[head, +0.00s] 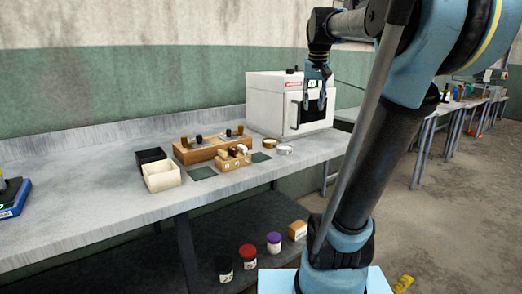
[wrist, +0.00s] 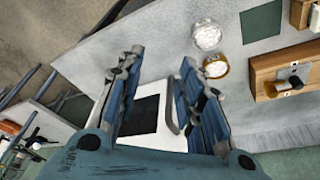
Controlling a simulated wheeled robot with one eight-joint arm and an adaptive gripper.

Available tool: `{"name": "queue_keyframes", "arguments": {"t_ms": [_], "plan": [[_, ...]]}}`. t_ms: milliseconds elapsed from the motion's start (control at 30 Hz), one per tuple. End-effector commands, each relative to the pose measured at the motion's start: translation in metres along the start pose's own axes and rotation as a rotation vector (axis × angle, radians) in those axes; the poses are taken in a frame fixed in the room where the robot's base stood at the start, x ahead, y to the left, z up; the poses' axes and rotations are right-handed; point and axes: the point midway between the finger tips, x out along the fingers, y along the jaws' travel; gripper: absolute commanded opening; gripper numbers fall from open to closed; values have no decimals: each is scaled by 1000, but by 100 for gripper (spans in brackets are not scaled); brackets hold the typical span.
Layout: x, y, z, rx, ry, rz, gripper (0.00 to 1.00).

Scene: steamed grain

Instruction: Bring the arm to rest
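My arm rises on the right of the head view and bends over towards the bench. My gripper (head: 316,100) hangs pointing down in front of the white oven-like box (head: 268,104). In the wrist view my gripper (wrist: 155,85) has its two fingers well apart, with nothing between them. The white box with its dark window (wrist: 145,110) and curved handle shows beyond and between the fingers. I cannot tell the exact distance from the fingers to the box.
The grey bench (head: 110,215) carries wooden racks (head: 205,150), a cream box (head: 161,176), a black box (head: 150,157) and two small round dishes (head: 284,149). Jars (head: 248,257) stand on the shelf below. Another table (head: 440,112) stands at far right.

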Motion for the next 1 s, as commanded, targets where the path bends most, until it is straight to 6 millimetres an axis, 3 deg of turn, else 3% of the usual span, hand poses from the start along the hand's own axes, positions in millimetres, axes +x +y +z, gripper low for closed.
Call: {"name": "queue_keyframes", "arguments": {"t_ms": [33, 500, 700, 833, 1000], "plan": [[13, 1, 21, -4, -5, -1, 34], [148, 6, 210, -47, -53, -16, 34], [206, 7, 280, -65, -70, -22, 34], [231, 6, 309, -71, -78, -24, 34], [243, 6, 323, -75, -82, -26, 34]]}}
